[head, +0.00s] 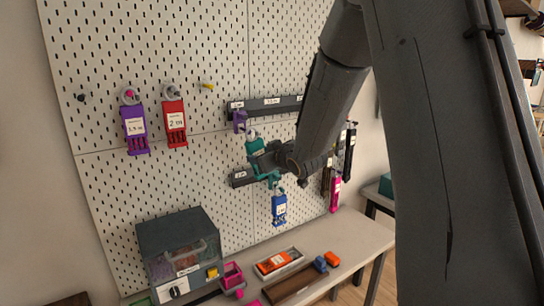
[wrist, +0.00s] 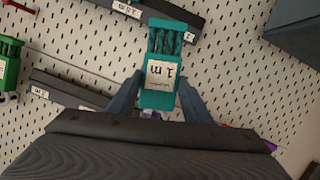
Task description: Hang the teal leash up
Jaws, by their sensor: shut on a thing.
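The teal leash (head: 255,147) is a bundled cord on a teal card. In the wrist view the teal card (wrist: 158,98) shows a white label that appears to read 1 m, upside down. My gripper (head: 262,162) is shut on the card, with one finger on each side of it in the wrist view (wrist: 157,88). It holds the leash in front of the pegboard (head: 190,50), near the labelled dark rails. Whether the leash touches a rail or hook cannot be told. My arm hides part of the board.
An upper rail (head: 265,104) and a lower rail (head: 240,178) cross the board. Purple (head: 135,122) and red (head: 174,120) leashes hang at left, near a bare yellow peg (head: 207,86). Blue (head: 279,208) and magenta (head: 336,193) ones hang lower. The bench holds a dark cabinet (head: 178,243) and trays.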

